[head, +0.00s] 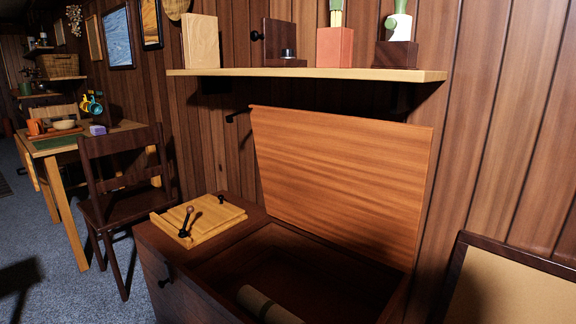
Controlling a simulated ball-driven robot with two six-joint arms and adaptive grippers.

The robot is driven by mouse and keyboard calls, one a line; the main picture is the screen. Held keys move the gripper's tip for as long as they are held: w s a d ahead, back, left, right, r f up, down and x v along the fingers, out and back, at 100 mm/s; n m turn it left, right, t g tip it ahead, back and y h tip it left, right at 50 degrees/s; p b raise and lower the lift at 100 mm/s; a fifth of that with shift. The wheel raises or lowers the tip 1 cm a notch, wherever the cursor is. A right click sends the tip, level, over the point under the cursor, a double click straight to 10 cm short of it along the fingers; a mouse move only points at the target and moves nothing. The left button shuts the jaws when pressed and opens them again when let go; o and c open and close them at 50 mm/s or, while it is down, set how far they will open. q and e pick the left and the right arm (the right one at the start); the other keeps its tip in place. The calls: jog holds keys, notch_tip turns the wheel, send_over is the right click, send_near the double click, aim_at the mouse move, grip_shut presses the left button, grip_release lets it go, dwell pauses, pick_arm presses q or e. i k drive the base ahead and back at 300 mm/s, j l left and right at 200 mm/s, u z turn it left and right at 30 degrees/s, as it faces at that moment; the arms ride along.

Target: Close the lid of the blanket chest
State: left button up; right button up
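The blanket chest (185,285) is a dark wooden chest at the bottom centre in the head view. Its lid (335,180) is a lighter orange-brown panel that stands open, raised and leaning back toward the wall. The inside of the chest is dark, and a pale rolled item (262,304) lies in it, cut off by the bottom edge. Neither of my grippers shows in this view.
A yellow wooden board (212,218) with dark knobs lies on the chest's left top. A wall shelf (300,73) holding several objects hangs above the lid. A dark chair (122,180) and a table (70,140) stand left. A framed tan panel (510,290) is at right.

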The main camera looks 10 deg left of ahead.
aim_at(358, 185)
jog(key=i+j, duration=0.2)
jog(key=j, duration=0.15)
jog(key=i+j+z, duration=0.1)
jog(key=j, duration=0.25)
jog(key=i+j, duration=0.3)
jog(key=i+j+z, duration=0.1)
jog(key=j, duration=0.35)
jog(key=i+j, duration=0.4)
jog(key=j, duration=0.35)
jog(key=i+j+z, duration=0.1)
jog(key=j, duration=0.3)
jog(key=i, duration=0.1)
